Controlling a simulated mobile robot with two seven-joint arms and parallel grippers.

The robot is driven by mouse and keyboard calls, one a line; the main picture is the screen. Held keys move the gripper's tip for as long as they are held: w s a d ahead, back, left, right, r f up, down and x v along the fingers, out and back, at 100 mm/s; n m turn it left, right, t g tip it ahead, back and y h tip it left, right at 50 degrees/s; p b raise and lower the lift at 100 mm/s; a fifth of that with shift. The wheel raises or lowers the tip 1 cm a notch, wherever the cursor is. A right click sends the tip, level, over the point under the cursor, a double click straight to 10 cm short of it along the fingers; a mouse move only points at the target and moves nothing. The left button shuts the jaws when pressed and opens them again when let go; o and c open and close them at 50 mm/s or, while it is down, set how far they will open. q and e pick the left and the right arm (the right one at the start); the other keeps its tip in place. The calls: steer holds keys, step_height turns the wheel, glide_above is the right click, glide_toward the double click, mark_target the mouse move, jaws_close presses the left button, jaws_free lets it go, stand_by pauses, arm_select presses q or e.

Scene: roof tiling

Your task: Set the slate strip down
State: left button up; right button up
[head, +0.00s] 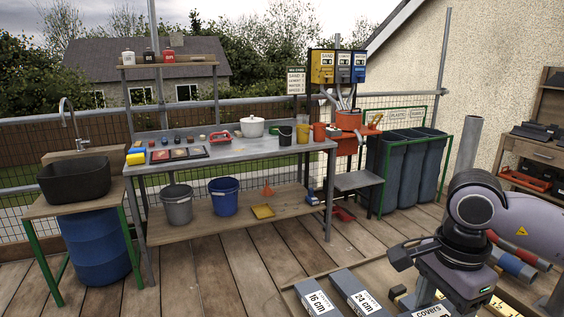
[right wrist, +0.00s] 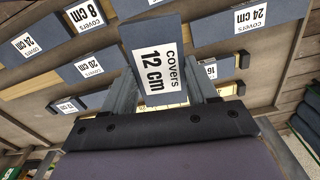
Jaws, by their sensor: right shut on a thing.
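In the right wrist view my right gripper (right wrist: 163,95) is shut on a blue-grey slate strip (right wrist: 154,50). The strip has a white label reading "covers 12 cm". It hides part of the wooden board (right wrist: 75,75) behind it; whether it touches the board I cannot tell. In the head view my right arm (head: 465,235) comes in at the lower right; a label reading "COVERS" (head: 432,312) is cut off at the bottom edge. My left gripper is not in view.
Other labelled strips lie around the held one: 8 cm (right wrist: 86,17), 20 cm (right wrist: 88,68) and 24 cm (right wrist: 250,20). Strips marked 16 cm (head: 318,300) and 24 cm (head: 362,296) show at the bottom of the head view. A metal workbench (head: 235,150) stands farther back.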

steer(key=n, duration=0.2)
steer(key=f+n, duration=0.1)
steer(key=shift+a, duration=0.25)
steer(key=n, duration=0.1)
steer(key=f+n, duration=0.1)
steer(key=n, duration=0.1)
steer(key=n+p, duration=0.1)
steer(key=n, duration=0.1)
steer(key=shift+s+a+f, duration=0.15)
steer(key=shift+a+f, duration=0.15)
steer(key=shift+a, duration=0.05)
steer(key=n, duration=0.2)
steer(key=f+n, duration=0.1)
steer(key=n, duration=0.1)
steer(key=a+f+n+p, duration=0.1)
steer(key=n, duration=0.1)
steer(key=shift+s+f+n, duration=0.15)
steer(key=shift+s+n, duration=0.1)
steer(key=shift+n, duration=0.15)
steer(key=shift+d, duration=0.15)
